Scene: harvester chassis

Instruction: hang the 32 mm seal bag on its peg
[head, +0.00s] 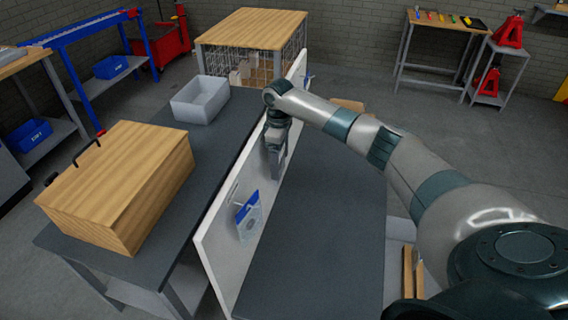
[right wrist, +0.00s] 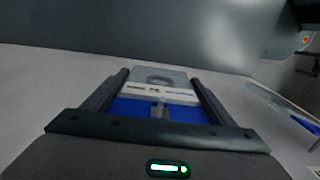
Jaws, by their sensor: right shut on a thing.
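My right gripper (head: 278,172) is low beside the upright white panel (head: 217,245), pointing down. In the right wrist view, my right gripper (right wrist: 160,76) is shut on a seal bag (right wrist: 155,97). Its blue header lies toward the palm, and the clear part with a dark ring points away. Its size label is too small to read. The held bag cannot be made out in the head view. Another blue-headed bag (head: 248,218) hangs on the panel nearer the camera, beside a small peg (head: 233,194). The held bag's own peg cannot be singled out. My left gripper is out of view.
Left of the panel, a wooden box (head: 125,185) and a grey bin (head: 200,99) stand on the dark bench (head: 215,150). The dark surface (head: 310,240) right of the panel is mostly clear. A wood-topped cage (head: 250,28) stands behind.

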